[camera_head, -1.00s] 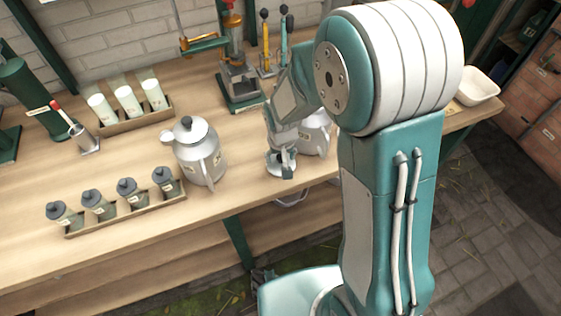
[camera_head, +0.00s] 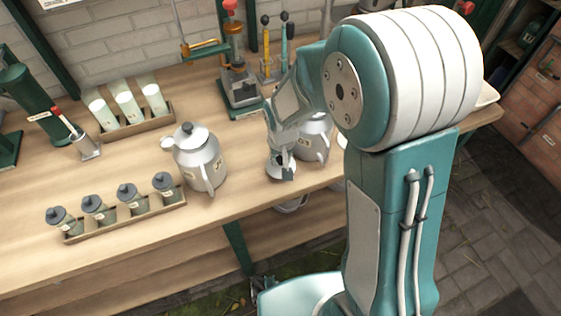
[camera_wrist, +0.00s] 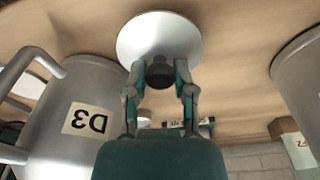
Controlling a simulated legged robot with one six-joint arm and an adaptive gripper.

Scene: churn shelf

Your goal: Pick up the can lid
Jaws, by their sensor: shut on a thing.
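The can lid (camera_wrist: 158,35) is a pale round disc with a dark knob (camera_wrist: 160,74). In the wrist view my gripper (camera_wrist: 160,90) is shut on that knob, one finger on each side. In the head view the lid (camera_head: 273,170) is partly hidden under my gripper (camera_head: 281,168), over the bench near its front edge. I cannot tell whether the lid touches the wood. A grey can labelled D3 (camera_wrist: 80,120) stands close beside the gripper; in the head view this can (camera_head: 314,142) is just right of it, partly hidden by my arm.
Another grey can (camera_head: 200,165) with a dark-knobbed lid stands to the left on the wooden bench (camera_head: 110,275). Further left are a rack of small dark-capped jars (camera_head: 130,198) and a tray of pale cylinders (camera_head: 127,107). A press-like tool (camera_head: 238,85) stands behind.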

